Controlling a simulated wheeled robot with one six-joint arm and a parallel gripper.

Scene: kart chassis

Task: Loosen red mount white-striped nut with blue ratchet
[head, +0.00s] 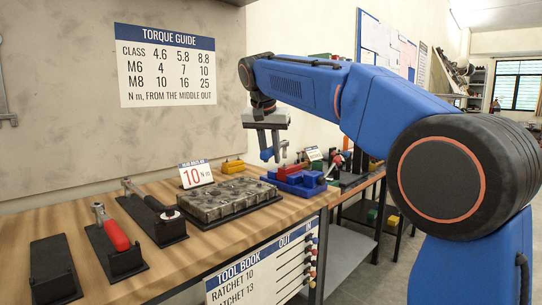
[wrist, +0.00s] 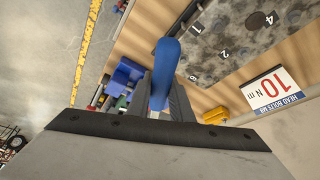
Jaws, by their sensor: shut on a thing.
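My gripper (head: 268,132) is raised above the back right of the wooden bench and points down. It is shut on the blue ratchet (head: 267,155), whose blue handle sticks out below the jaws. In the wrist view the blue handle (wrist: 166,62) stands between the two dark fingers of my gripper (wrist: 164,100). The ratchet's head cannot be made out. Small red parts (head: 340,160) show farther right, beyond the blue bin, but I cannot tell whether they are the red mount. No white-striped nut can be made out in either view.
A grey block (head: 225,199) with numbered spots lies on the bench beside a "10 N m" card (head: 196,176). A blue bin (head: 300,183) sits at the bench's right end. A red-handled tool (head: 115,235), another tool (head: 150,203) and an empty black holder (head: 55,268) stand left.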

